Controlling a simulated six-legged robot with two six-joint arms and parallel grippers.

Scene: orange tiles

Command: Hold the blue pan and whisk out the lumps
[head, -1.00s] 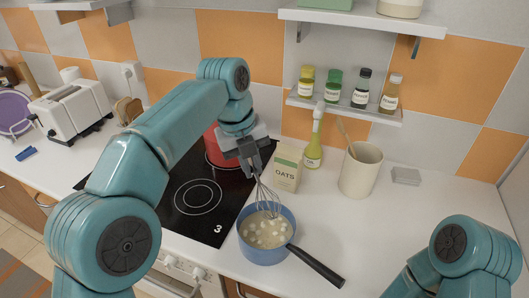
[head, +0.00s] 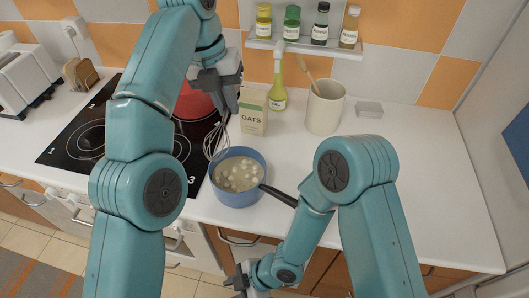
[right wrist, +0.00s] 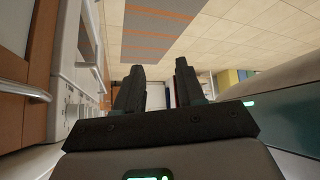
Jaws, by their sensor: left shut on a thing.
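The blue pan (head: 239,199) stands on the white counter near its front edge, right of the black hob. It holds pale liquid with several whitish lumps. Its dark handle (head: 280,195) points right, its end meeting my right arm in the picture. My left gripper (head: 228,98) is shut on the whisk (head: 216,137), which hangs wires down at the pan's far left rim; whether it touches the pan I cannot tell. My right gripper (head: 243,283) is low in front of the counter, below the pan. In the right wrist view its fingers (right wrist: 158,68) are apart and empty.
An oats box (head: 253,112), an oil bottle (head: 278,92) and a utensil crock (head: 324,107) stand behind the pan. A red pot (head: 193,102) is on the hob (head: 95,132). A spice shelf (head: 305,47) hangs above.

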